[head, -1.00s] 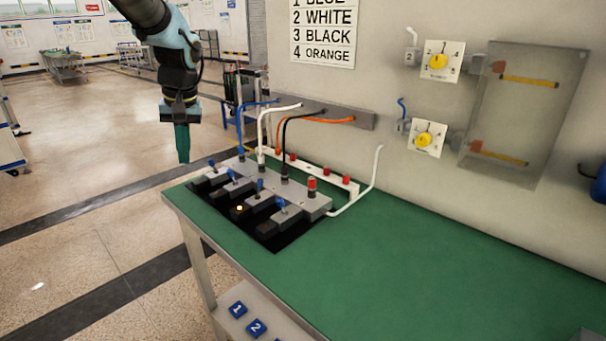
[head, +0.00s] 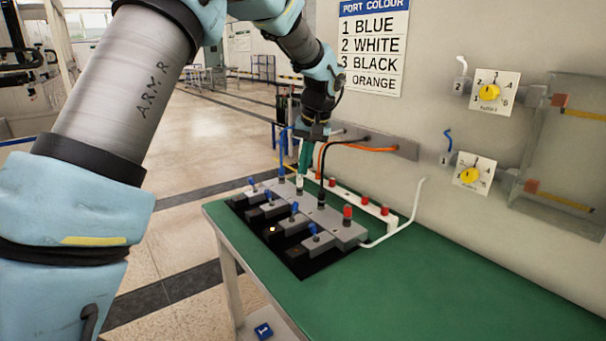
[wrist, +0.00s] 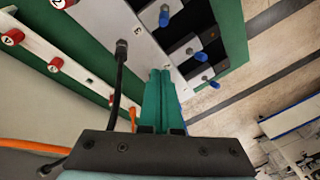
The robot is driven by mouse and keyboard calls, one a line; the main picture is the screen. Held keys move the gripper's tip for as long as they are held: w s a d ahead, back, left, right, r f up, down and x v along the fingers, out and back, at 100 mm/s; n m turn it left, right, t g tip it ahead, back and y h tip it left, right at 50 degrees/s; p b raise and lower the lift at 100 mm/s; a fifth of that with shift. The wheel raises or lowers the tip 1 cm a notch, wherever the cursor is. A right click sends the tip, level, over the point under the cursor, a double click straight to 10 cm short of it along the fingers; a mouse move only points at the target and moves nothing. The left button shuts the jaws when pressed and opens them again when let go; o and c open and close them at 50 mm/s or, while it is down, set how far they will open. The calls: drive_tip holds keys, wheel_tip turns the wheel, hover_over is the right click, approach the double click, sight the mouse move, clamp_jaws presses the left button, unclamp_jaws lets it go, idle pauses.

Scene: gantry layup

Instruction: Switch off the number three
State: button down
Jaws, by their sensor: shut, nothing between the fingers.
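A grey switch block (head: 342,229) stands on the green bench, with a row of blue levers on black modules. One module has a lit amber lamp (head: 272,229), by the third blue lever (head: 294,209) from the far end. A black cable (head: 322,180) plugs into the block; it also shows in the wrist view (wrist: 120,85). The wall sign (head: 374,47) lists 3 as black. My gripper (head: 302,170) is shut and empty, its green fingers pointing down over the far part of the block. In the wrist view, blue levers (wrist: 164,15) lie beyond the fingertips (wrist: 160,74).
A white strip with red knobs (head: 362,199) runs behind the block. Two yellow dials (head: 489,92) are on the wall. The bench's near right part (head: 450,285) is clear.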

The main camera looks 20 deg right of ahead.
sight(294, 210)
drive_tip(key=p+x, duration=0.2)
drive_tip(key=x, duration=0.6)
drive_tip(key=shift+a+f, duration=0.1)
drive_tip(key=shift+f, duration=0.15)
drive_tip(key=shift+s+a+r+p, duration=0.3)
drive_tip(key=shift+s+p, duration=0.1)
drive_tip(key=shift+s, duration=0.15)
drive_tip(key=shift+s+a+r+p, duration=0.15)
drive_tip(key=shift+s+a+p, duration=0.1)
drive_tip(key=shift+s+p, duration=0.25)
drive_tip(key=shift+s+a+f, duration=0.15)
drive_tip(key=shift+s+a, duration=0.15)
drive_tip(key=shift+s, duration=0.35)
